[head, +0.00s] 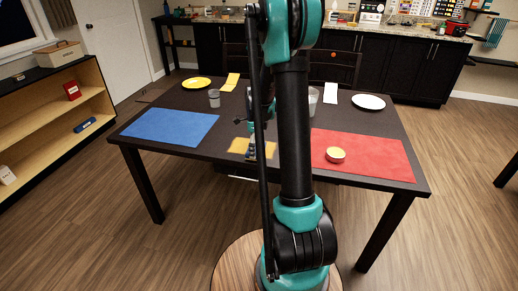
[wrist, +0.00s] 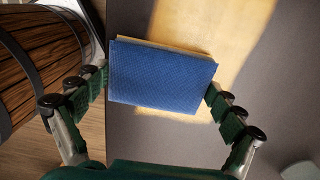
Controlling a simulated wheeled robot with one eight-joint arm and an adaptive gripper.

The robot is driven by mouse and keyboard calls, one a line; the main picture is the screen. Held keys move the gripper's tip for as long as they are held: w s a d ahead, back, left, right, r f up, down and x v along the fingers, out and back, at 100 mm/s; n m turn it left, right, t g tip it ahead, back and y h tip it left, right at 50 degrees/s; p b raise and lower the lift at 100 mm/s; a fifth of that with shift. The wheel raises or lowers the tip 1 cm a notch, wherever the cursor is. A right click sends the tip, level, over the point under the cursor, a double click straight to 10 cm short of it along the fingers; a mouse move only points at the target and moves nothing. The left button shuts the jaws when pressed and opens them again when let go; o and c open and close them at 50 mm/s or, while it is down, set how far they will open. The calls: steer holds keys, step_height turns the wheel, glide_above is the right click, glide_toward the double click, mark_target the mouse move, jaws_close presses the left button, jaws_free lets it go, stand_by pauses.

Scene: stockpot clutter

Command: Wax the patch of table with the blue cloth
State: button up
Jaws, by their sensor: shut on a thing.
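The blue cloth (wrist: 160,75) is a folded, rectangular pad with a pale edge along its far side. My gripper (wrist: 157,85) is shut on it, with one green finger against each short side. The patch (wrist: 225,30) is a pale yellow area of the table, beyond and partly beneath the cloth in the wrist view. I cannot tell whether the cloth touches the table. In the head view the patch (head: 238,145) lies near the table's front edge, between two mats, and my arm hides part of it. There my gripper (head: 252,150) is at the patch, mostly hidden.
The dark table (head: 260,178) holds a blue mat (head: 170,125) at left and a red mat (head: 375,155) with a small yellow-topped bowl (head: 335,155) at right. Cups, a yellow plate (head: 196,83) and a white plate (head: 369,102) stand farther back. A shelf (head: 55,120) stands at left.

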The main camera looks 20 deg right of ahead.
mark_target(236, 150)
steer(key=shift+w+a, duration=1.1)
steer(key=shift+a, duration=0.75)
steer(key=shift+w+a, duration=1.15)
steer(key=shift+a, duration=0.75)
steer(key=shift+w+a, duration=1.1)
steer(key=shift+a, duration=0.75)
steer(key=shift+s+d, duration=0.1)
steer(key=shift+d, duration=0.05)
steer(key=shift+s+d+f, duration=0.1)
steer(key=shift+s+d, duration=0.35)
steer(key=shift+d, duration=0.25)
steer(key=shift+s+d+f, duration=0.1)
steer(key=shift+s+d, duration=0.3)
steer(key=shift+d, duration=0.3)
steer(key=shift+c, duration=0.3)
steer(key=shift+s+d+r, duration=0.1)
steer(key=shift+s+d, duration=1.35)
steer(key=shift+d, duration=1)
steer(key=shift+s+d, duration=1.5)
steer(key=shift+d, duration=0.95)
steer(key=shift+s+d+r, duration=0.1)
steer(key=shift+s+d, duration=1.35)
steer(key=shift+d, duration=1)
steer(key=shift+r, duration=2.95)
